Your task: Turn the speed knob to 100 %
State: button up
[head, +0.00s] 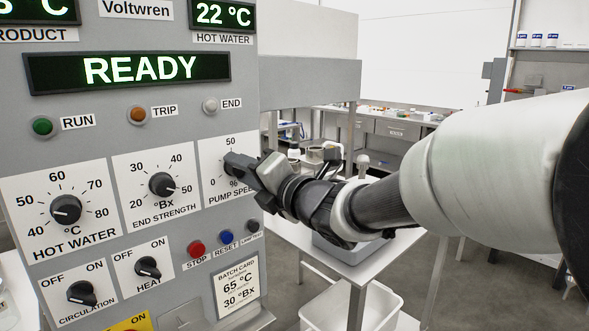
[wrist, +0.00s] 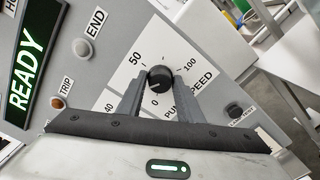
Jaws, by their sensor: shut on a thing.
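The black pump speed knob (wrist: 160,78) sits on a white dial plate marked 0, 50 and 100 in the wrist view. My gripper (wrist: 158,88) is shut on it, one grey finger on each side. I cannot clearly tell where the knob's pointer stands. In the head view my gripper (head: 238,165) reaches in from the right and covers the knob and much of the pump speed plate (head: 230,142); the 50 and 0 marks show, the 100 mark is hidden.
The end strength knob (head: 162,185) is just left of my gripper, with the hot water knob (head: 66,209) further left. Stop (head: 196,249), reset (head: 226,237) and lamp test (head: 253,226) buttons lie below. The display (head: 130,70) reads READY. A bench (head: 345,265) stands behind my arm.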

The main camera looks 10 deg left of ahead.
jog(key=shift+m, duration=0.3)
jog(key=m+p, duration=0.9)
jog(key=m, duration=1.7)
jog(key=shift+r, duration=0.1)
jog(key=m+p, duration=0.4)
jog(key=m, duration=0.2)
jog(key=shift+m+p, duration=1.05)
jog(key=shift+m, duration=0.65)
